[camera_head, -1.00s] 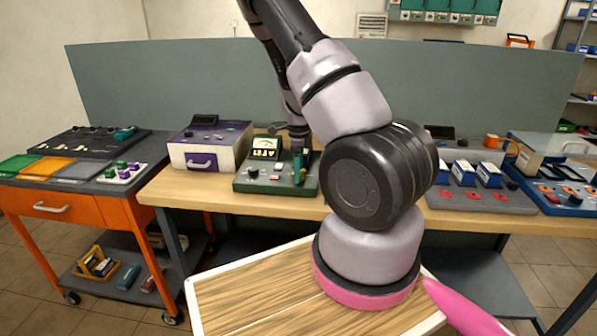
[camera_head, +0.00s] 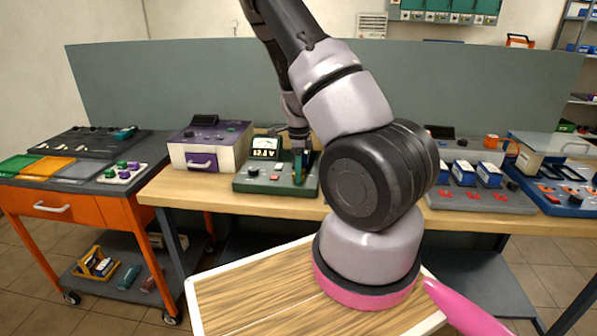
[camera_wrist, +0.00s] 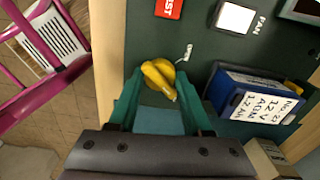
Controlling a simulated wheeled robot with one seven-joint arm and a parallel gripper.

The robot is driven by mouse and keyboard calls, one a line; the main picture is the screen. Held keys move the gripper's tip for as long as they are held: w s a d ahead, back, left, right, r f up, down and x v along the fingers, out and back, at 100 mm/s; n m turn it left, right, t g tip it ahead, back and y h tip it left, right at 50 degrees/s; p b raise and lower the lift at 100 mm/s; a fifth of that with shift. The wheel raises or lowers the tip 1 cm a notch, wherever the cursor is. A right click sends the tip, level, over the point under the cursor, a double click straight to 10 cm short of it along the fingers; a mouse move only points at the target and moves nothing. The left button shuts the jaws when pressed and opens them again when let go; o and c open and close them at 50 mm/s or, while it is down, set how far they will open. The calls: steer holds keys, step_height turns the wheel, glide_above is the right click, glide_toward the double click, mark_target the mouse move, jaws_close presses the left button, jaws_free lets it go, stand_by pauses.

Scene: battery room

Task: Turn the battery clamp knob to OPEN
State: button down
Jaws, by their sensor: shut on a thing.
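The clamp knob (camera_wrist: 156,73) is yellow, with a raised bar, on a dark green panel in the wrist view. Its bar slants from upper left to lower right. A small white mark with tiny lettering (camera_wrist: 187,53) lies to its upper right, too small to read surely. My gripper (camera_wrist: 162,88) has its teal fingers on either side of the knob and is shut on it. In the head view my gripper (camera_head: 299,163) reaches down to the right part of the green tester (camera_head: 256,186). A blue battery (camera_wrist: 238,82) with a white label sits right of the knob.
A red button (camera_wrist: 168,8) and a white FAN switch (camera_wrist: 235,17) sit on the panel. A purple-and-white box (camera_head: 208,148) stands left of the tester. Battery trays (camera_head: 480,202) stand to the right. A grey partition (camera_head: 180,85) runs behind the bench.

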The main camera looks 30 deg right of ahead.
steer(key=n, duration=0.8)
steer(key=shift+n, duration=0.3)
steer(key=n, duration=0.4)
steer(key=shift+n, duration=2.1)
steer(key=shift+c, duration=1.7)
jaws_free()
